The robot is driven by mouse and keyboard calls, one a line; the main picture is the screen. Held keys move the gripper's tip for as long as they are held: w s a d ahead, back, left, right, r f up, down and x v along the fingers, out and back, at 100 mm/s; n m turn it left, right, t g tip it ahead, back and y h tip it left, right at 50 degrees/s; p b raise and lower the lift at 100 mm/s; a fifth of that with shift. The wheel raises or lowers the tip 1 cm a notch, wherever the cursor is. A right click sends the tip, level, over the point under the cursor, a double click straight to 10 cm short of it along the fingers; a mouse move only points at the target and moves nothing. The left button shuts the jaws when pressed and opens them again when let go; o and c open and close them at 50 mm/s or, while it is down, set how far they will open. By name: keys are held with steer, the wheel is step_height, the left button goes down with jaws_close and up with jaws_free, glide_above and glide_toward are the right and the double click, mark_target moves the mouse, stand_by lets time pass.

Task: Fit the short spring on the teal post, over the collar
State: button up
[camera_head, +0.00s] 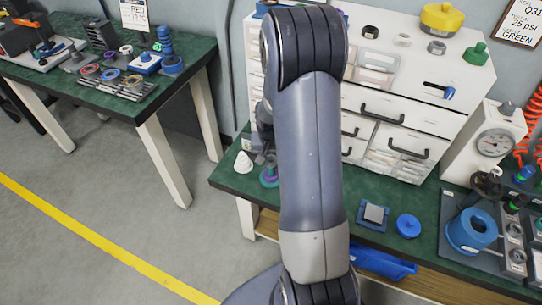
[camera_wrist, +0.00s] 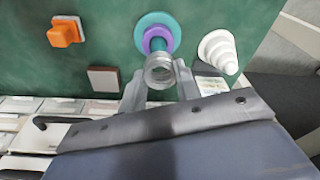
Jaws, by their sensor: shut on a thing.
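The teal post's round base (camera_wrist: 146,20) stands on the green bench top in the wrist view, with a purple collar (camera_wrist: 157,38) around its middle. My gripper (camera_wrist: 160,84) is shut on the short spring (camera_wrist: 159,72), a grey metal coil seen nearly end-on between the two fingers. The spring overlaps the near edge of the collar in the picture. I cannot tell whether they touch.
A white stepped cone (camera_wrist: 217,50) stands close right of the post. A white drawer cabinet (camera_head: 400,107) stands behind. A blue round part (camera_head: 408,226) lies further right.

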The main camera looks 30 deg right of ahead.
mark_target(271, 163)
steer(key=shift+f+b, duration=1.3)
steer(key=shift+f, duration=0.35)
steer(key=o, duration=1.1)
steer(key=shift+c, duration=0.2)
steer(key=shift+r+p, duration=2.45)
steer(key=shift+r, duration=1.1)
